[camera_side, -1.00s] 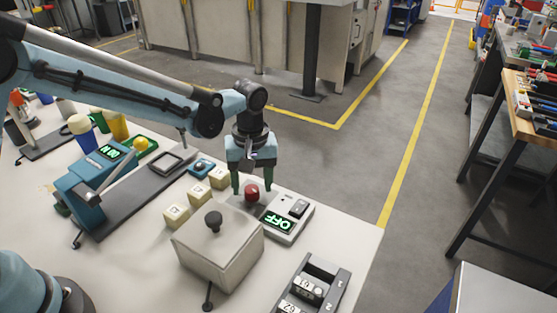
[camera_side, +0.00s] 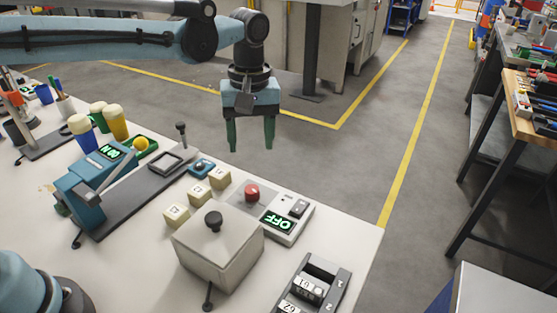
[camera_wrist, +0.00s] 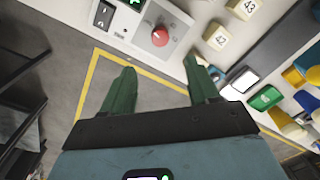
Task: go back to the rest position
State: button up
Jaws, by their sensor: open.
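My gripper (camera_side: 251,146) is open and empty. It hangs fingers down in the air, above and behind the far edge of the white table in the side view. Its two green fingers also show in the wrist view (camera_wrist: 160,85), well apart with nothing between them.
A blue device (camera_side: 95,185) with a display reading ON, a yellow cup (camera_side: 115,124) and other cups stand at left. Air around the gripper is clear.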

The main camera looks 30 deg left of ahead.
aim_at(252, 189)
jog(key=f, duration=1.2)
jog(key=shift+s+a, duration=0.15)
jog(key=shift+a, duration=0.05)
